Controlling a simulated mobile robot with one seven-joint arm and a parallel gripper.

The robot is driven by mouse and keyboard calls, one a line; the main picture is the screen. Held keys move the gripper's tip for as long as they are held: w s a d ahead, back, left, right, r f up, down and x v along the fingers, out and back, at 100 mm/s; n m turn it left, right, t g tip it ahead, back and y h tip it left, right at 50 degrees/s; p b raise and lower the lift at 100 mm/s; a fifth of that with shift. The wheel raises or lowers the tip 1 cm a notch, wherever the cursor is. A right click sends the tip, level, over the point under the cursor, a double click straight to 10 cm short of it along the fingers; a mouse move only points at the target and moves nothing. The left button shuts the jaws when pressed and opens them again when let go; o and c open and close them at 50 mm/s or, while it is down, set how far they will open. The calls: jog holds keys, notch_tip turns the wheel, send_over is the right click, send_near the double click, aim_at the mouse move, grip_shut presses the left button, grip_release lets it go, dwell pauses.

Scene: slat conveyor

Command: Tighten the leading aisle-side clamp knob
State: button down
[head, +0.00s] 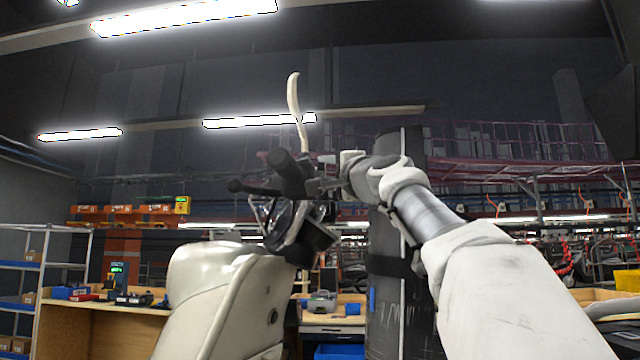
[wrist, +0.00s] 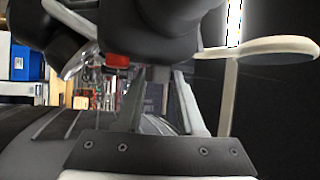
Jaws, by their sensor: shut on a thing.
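My gripper (head: 320,186) reaches in from the right in the head view, at a black clamp-like assembly (head: 290,172) with a stubby round end. In the wrist view the two fingers of my gripper (wrist: 160,88) point up against a large black rounded part (wrist: 150,35). They are shut on a dark part taken to be the clamp knob, mostly hidden between them. A small red piece (wrist: 118,62) lies just left of the fingertips. A curved cream lever (head: 297,105) rises above the assembly; it also shows at the wrist view's right (wrist: 270,48).
A large cream rounded body (head: 215,295) stands below left of the assembly. A dark upright column (head: 385,290) stands behind my arm. Wooden benches (head: 100,325) and a blue-shelved rack (head: 35,265) are at the left.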

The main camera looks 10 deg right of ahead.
dwell(0.5)
jog(key=c, duration=0.8)
grip_release()
jog(key=b+v, duration=0.6)
jog(key=v, duration=1.1)
jog(key=shift+f, duration=0.25)
